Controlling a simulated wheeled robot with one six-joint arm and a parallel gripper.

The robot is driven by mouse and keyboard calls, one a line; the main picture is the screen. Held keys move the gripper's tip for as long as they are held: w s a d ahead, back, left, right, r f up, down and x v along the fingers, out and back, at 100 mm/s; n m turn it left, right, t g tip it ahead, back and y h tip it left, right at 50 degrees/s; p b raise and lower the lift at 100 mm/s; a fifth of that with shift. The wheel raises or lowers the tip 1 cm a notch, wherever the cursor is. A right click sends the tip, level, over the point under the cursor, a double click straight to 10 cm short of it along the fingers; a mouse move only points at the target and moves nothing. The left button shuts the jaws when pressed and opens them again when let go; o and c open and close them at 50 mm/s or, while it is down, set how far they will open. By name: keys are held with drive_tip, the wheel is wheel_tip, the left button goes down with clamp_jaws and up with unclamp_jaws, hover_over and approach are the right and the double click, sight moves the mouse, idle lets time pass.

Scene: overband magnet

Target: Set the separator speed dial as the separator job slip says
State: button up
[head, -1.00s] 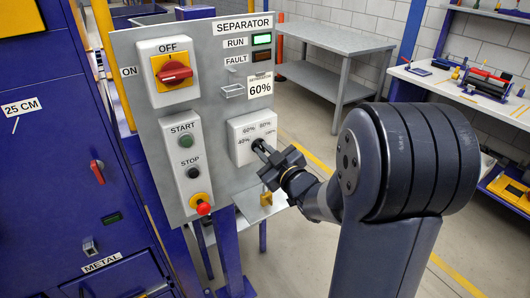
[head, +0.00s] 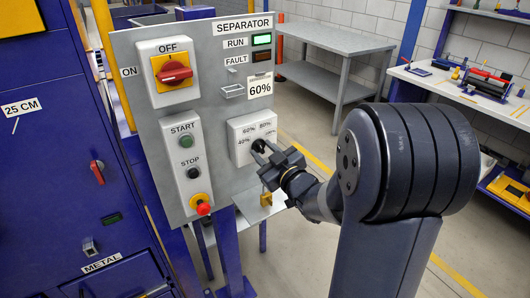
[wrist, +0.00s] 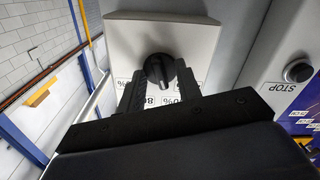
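The separator speed dial is a dark knob (head: 258,146) on a white box (head: 238,150) with percent marks, among them 40%, 60% and 80%. The job slip (head: 260,88) above it reads 60%. My gripper (head: 262,152) is in front of the dial with its two fingers spread apart. In the wrist view, the knob (wrist: 160,68) lies between and just beyond the open fingertips, with a gap showing around it. Which mark the knob points to cannot be told; my fingers partly cover the box's face.
The grey panel also carries a red on/off switch (head: 174,72), a start button (head: 186,141), a stop button (head: 193,172) and a red emergency knob (head: 203,208). The RUN lamp (head: 262,39) glows green. A grey table (head: 335,40) stands behind.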

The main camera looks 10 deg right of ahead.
drive_tip(key=v, duration=1)
drive_tip(key=shift+s+d, duration=0.15)
drive_tip(key=shift+s, duration=0.25)
drive_tip(key=shift+w, duration=0.1)
drive_tip(key=x, duration=1)
drive_tip(key=shift+w, duration=0.35)
drive_tip(key=shift+s, duration=0.1)
